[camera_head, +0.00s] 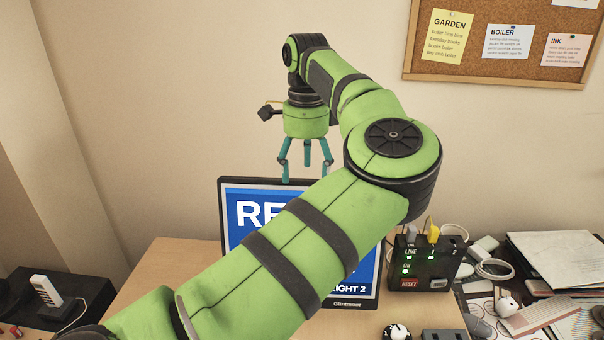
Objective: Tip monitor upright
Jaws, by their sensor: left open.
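The monitor (258,196) stands on the desk behind my left arm, its blue screen facing me with white lettering the right way up. My arm crosses the screen diagonally and hides its middle and the upper right. The monitor looks roughly upright, but its stand is hidden and I cannot tell how far it leans. My left gripper (305,173) hangs just above the monitor's top edge in the picture, teal fingers pointing down, spread open and empty. I cannot tell whether they touch the monitor. My right gripper is out of view.
A black box (424,268) with green lights and a red reset label stands right of the monitor. Cables and papers (553,262) clutter the right side. A cordless phone (46,290) is at the far left. The wooden desk (165,268) is bare left of the monitor. A corkboard (480,72) hangs behind.

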